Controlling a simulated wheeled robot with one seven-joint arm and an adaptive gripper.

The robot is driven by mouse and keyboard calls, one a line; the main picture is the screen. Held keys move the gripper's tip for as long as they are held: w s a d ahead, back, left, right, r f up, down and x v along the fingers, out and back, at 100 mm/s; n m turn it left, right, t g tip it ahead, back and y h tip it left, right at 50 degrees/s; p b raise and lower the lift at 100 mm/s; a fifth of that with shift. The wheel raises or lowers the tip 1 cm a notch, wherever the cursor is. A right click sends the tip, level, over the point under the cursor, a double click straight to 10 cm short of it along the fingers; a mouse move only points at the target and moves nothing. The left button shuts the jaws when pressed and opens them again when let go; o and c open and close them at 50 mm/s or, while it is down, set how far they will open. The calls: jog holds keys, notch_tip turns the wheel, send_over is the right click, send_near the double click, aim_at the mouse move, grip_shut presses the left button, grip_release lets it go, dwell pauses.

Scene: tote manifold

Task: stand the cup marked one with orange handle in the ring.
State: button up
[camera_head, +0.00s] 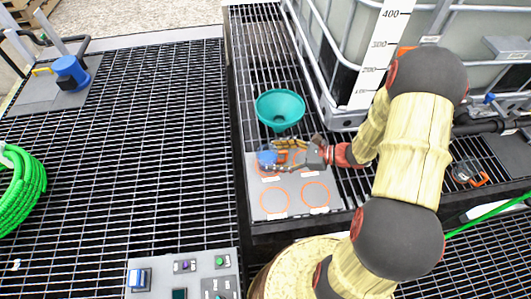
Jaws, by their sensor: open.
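A grey board (294,212) carries several orange rings. Two empty rings, the front left ring (274,202) and the front right ring (315,194), show plainly. The back rings are partly covered by my gripper and a cup. A small blue cup (265,157) stands at the back left of the board, with an orange part, perhaps its handle, on its right side. My gripper (277,157) reaches in from the right, open, its fingers on either side of the orange part. Contact cannot be told. The cup's marking is too small to read.
A teal funnel (280,107) stands just behind the board. A caged white tank (340,50) rises at the back right. A control panel (185,277) lies at the front, and a green hose coil (20,195) at the left. The grating left of the board is clear.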

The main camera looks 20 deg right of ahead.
jog(key=p+v, duration=0.1)
jog(key=v, duration=0.3)
jog(key=shift+s+d+r, duration=0.15)
jog(key=shift+s+d, duration=0.05)
jog(key=shift+d, duration=0.1)
jog(key=s+a+r+n+g+h, duration=0.2)
jog(key=s+a+r+n+g, duration=0.15)
jog(key=r+n, duration=0.35)
jog(key=s+a+r+n+g+h, duration=0.25)
jog(key=s+a+r+n, duration=0.2)
jog(key=r+n, duration=0.25)
jog(key=s+r+n+t+h, duration=0.2)
jog(key=s+r+n+h, duration=0.1)
jog(key=r+n, duration=0.2)
jog(key=s+d+r+n+t+h, duration=0.1)
jog(key=s+r+n+t+h, duration=0.1)
jog(key=r, duration=0.6)
jog(key=s+n+h, duration=0.1)
jog(key=s+n, duration=0.1)
jog(key=n, duration=0.1)
jog(key=shift+n+h, duration=0.35)
jog(key=shift+n, duration=0.05)
jog(key=shift+d+r, duration=0.1)
